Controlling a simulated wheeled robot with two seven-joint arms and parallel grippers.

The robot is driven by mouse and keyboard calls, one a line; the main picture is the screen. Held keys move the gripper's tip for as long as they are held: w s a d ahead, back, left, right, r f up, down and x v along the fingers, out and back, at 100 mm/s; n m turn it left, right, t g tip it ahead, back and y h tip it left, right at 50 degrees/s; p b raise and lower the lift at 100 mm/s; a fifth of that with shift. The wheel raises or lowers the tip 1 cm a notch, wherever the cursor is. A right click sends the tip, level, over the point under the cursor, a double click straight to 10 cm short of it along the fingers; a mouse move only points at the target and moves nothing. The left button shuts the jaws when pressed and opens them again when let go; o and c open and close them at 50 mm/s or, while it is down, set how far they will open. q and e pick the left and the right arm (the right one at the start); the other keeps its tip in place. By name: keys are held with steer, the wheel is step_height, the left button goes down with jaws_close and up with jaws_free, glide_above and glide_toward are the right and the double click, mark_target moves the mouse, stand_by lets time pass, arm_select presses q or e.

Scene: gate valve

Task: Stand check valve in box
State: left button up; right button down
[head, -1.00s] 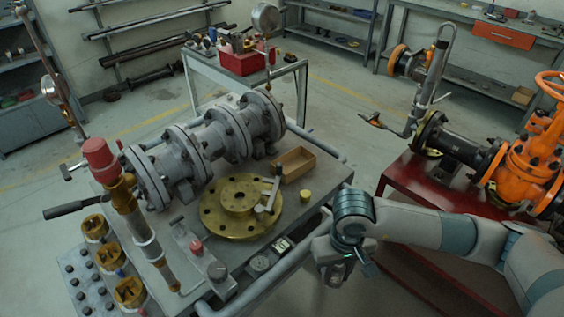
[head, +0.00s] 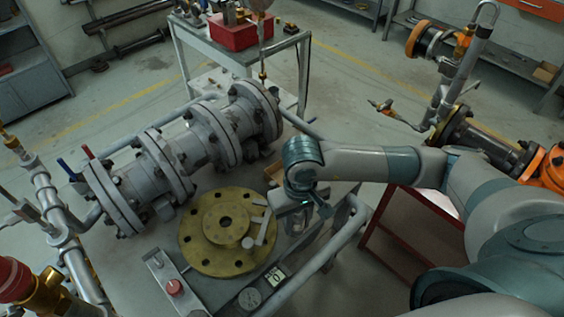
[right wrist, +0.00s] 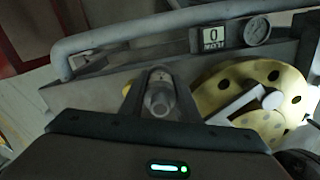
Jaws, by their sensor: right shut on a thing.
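My right gripper (head: 297,225) is over the right side of the table, near the yellow flange. In the right wrist view its fingers (right wrist: 160,105) are shut around a small pale grey, rounded piece (right wrist: 159,94), which I take to be the check valve; its exact tilt is hard to tell. In the head view this piece is hidden by the gripper and wrist. A strip of the small brown box (head: 273,171) shows just left of my wrist; the rest is covered by my arm. My left gripper is not in view.
The yellow flange (head: 206,245) with a grey tool lies left of my gripper. A large grey flanged valve (head: 178,160) stands behind it. A gauge block (head: 275,277) and a grey rail (head: 325,255) run along the table edge. A red bin (head: 232,34) is on the rear table.

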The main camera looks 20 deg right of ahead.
steer(key=shift+w, duration=0.4)
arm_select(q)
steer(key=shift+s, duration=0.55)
arm_select(e)
steer(key=shift+s, duration=0.1)
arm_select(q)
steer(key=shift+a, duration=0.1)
